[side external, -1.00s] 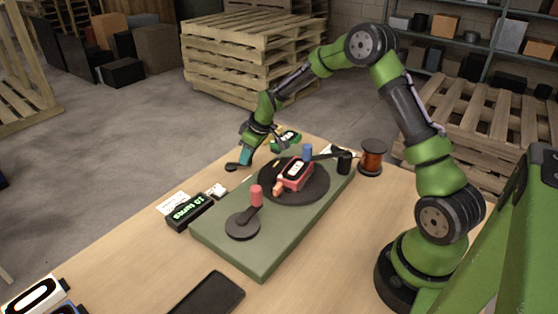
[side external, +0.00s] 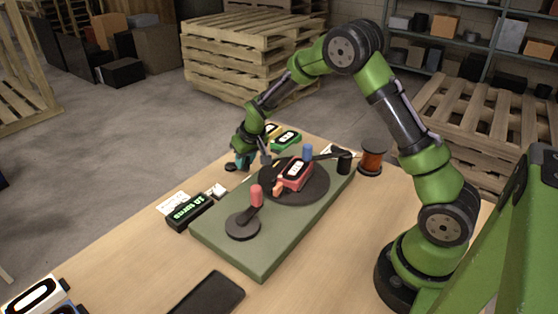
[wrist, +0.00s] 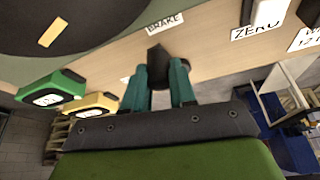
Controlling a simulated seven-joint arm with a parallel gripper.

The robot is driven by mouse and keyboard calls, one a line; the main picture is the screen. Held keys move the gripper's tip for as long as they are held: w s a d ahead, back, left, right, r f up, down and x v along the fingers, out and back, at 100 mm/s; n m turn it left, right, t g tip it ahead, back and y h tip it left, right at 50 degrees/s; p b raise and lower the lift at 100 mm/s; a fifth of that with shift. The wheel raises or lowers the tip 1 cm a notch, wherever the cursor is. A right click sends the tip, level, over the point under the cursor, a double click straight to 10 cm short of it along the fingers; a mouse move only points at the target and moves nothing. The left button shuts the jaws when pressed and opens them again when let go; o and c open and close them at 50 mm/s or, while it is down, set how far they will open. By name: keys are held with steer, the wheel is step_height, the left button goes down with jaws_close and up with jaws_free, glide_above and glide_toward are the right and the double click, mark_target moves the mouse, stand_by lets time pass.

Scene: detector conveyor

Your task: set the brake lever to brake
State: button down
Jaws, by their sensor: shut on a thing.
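The brake lever shows in the wrist view as a dark tapered handle (wrist: 157,58) just in front of a white label reading BRAKE (wrist: 166,20). My gripper (wrist: 158,76), with teal fingers, is shut on this handle. In the side external view my gripper (side external: 239,163) is low at the far left edge of the table, next to a small dark round base (side external: 231,167). The fingers hide most of the lever there, and I cannot tell its exact angle.
A green board (side external: 262,251) carries a dark turntable with a red detector (side external: 295,173), a red-knobbed crank (side external: 256,195) and a blue knob (side external: 307,151). A display box (side external: 189,211), a copper spool (side external: 372,157) and green (wrist: 52,90) and yellow (wrist: 92,103) detectors stand around.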

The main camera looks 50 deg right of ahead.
steer(key=c, duration=0.9)
jaws_free()
steer(key=shift+r, duration=0.15)
steer(key=v, duration=1.6)
steer(key=shift+s+r, duration=0.1)
steer(key=shift+r, duration=0.25)
steer(key=s+a+r+t+y, duration=0.1)
steer(key=s+a+r, duration=0.1)
steer(key=s, duration=0.5)
steer(key=s+a+r+m+t+y, duration=0.1)
steer(key=s+a+r, duration=0.1)
steer(key=s, duration=0.6)
steer(key=s+a+r+y, duration=0.1)
steer(key=s+a+r, duration=0.1)
steer(key=s+a, duration=0.2)
steer(key=shift+s+a+r+t, duration=0.1)
steer(key=shift+s+a+t, duration=0.1)
steer(key=shift+s, duration=0.75)
steer(key=shift+s+a+t, duration=0.1)
steer(key=shift+s+t, duration=0.1)
steer(key=shift+s, duration=0.75)
